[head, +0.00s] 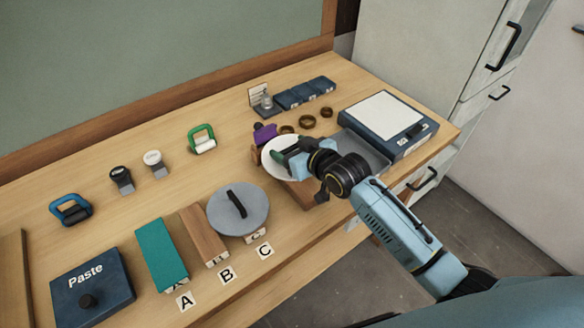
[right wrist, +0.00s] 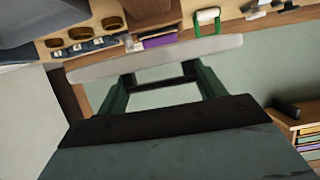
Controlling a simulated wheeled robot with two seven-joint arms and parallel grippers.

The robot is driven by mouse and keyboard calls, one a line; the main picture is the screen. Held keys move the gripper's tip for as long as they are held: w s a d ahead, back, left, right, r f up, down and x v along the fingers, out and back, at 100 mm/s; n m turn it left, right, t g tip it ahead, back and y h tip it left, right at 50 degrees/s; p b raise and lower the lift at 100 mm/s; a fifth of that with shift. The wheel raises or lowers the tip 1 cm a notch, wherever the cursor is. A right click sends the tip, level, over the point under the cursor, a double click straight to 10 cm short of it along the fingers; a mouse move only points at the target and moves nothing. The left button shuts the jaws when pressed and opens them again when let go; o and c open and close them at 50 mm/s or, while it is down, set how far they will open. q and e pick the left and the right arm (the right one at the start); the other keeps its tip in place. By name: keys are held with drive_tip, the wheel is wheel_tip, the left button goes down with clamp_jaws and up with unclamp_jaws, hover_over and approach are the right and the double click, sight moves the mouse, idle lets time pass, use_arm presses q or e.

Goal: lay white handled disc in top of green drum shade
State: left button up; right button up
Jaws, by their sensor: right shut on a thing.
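A white disc (head: 270,158) shows beside and partly behind my right gripper (head: 290,160), over the right part of the table. My right gripper is shut on the disc's handle, though the jaws hide much of the grip. In the right wrist view the disc (right wrist: 150,60) shows nearly edge-on, just ahead of the gripper, with dark green uprights between them. I cannot make out a green drum shade in either view. Whether the disc touches anything below is hidden. My left gripper is not in view.
A grey disc with a black handle (head: 238,210) lies by label C. A teal block (head: 160,255) and brown block (head: 204,235) stand by A and B. A Paste box (head: 92,290) is at front left, a scale (head: 388,120) at right. The table's middle is fairly clear.

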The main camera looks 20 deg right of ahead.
wheel_tip(320, 180, down, 5)
drive_tip(key=shift+r, duration=0.2)
drive_tip(key=shift+f, duration=0.75)
drive_tip(key=shift+f, duration=0.2)
drive_tip(key=o, duration=1.2)
